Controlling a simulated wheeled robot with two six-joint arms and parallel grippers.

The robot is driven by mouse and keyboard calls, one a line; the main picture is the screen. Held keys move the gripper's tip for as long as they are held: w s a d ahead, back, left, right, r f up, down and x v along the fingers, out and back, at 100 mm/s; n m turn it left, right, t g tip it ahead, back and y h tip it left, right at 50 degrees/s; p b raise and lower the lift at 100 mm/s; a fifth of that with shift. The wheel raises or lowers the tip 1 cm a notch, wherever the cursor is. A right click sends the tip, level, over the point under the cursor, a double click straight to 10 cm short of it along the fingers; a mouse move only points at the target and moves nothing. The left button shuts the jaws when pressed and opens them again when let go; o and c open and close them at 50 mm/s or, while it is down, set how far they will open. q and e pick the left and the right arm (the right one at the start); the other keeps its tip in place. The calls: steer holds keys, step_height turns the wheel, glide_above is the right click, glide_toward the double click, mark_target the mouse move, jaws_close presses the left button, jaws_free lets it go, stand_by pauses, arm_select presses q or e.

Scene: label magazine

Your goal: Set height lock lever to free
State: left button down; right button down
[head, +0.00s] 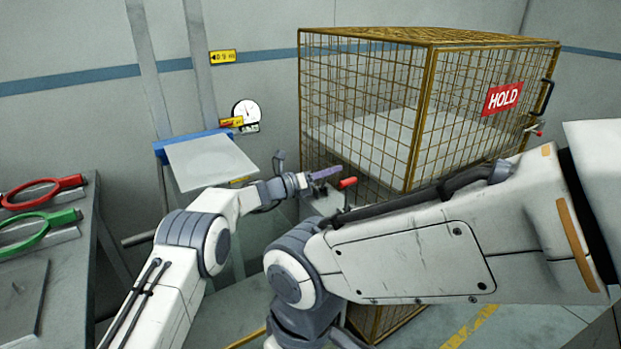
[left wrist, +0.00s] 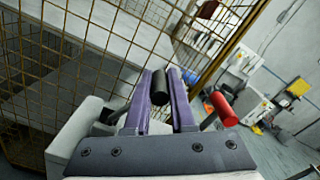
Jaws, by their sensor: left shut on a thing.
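My left gripper (head: 325,172) reaches to the front left corner of the yellow cage. In the left wrist view its two purple fingers (left wrist: 160,98) are shut on a black cylindrical handle (left wrist: 160,85). A lever with a red cylindrical grip (head: 347,183) sticks out just right of the fingers, apart from them. This red grip also shows in the left wrist view (left wrist: 224,110). No label shows which of the two handles is the height lock lever. My right arm crosses the front of the head view, and its gripper is out of sight.
The wire cage (head: 432,110) carries a red HOLD sign (head: 502,98) and a black door handle (head: 543,98). A pale panel with a blue edge (head: 210,163) and a round gauge (head: 246,113) are behind my left arm. Red-handled (head: 42,192) and green-handled (head: 40,225) tools lie at left.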

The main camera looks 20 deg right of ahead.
arm_select(q)
steer(key=shift+w+r+n, duration=0.25)
steer(key=shift+w+n, duration=0.15)
steer(key=shift+n, duration=0.3)
steer(key=shift+w+a+r+n+b, duration=0.1)
steer(key=shift+w+a+n+b, duration=0.25)
steer(key=shift+w, duration=0.25)
steer(key=shift+w+a+r+n+b, duration=0.1)
steer(key=shift+w+a+n+b, duration=0.2)
steer(key=shift+w, duration=0.25)
steer(key=c, duration=0.8)
jaws_free()
steer(key=shift+o, duration=0.2)
steer(key=shift+d, duration=0.1)
steer(key=shift+s, duration=0.1)
